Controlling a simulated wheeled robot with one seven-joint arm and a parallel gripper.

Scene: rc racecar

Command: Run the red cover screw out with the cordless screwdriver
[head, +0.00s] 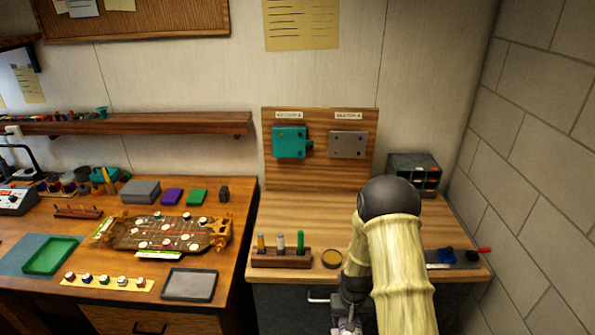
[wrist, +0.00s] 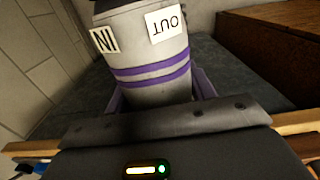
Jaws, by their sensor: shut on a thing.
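In the wrist view, the cordless screwdriver (wrist: 148,48) is a grey cylinder with purple bands and white labels reading IN and OUT. My gripper (wrist: 160,92) is shut around it, with a purple finger on each side. The tool's tip is out of view. In the head view, my gripper (head: 346,326) is low at the bottom edge, in front of the right bench, and mostly cut off. A brown chassis (head: 125,236) with several small screw heads lies on the left bench. I cannot make out which one is the red cover screw.
A teal box (head: 289,142) and a grey plate (head: 348,145) hang on the wooden board. A wooden rack (head: 282,259) with upright pieces stands on the right bench. A yellow strip (head: 107,283) and an empty grey tray (head: 190,285) lie near the left bench's front.

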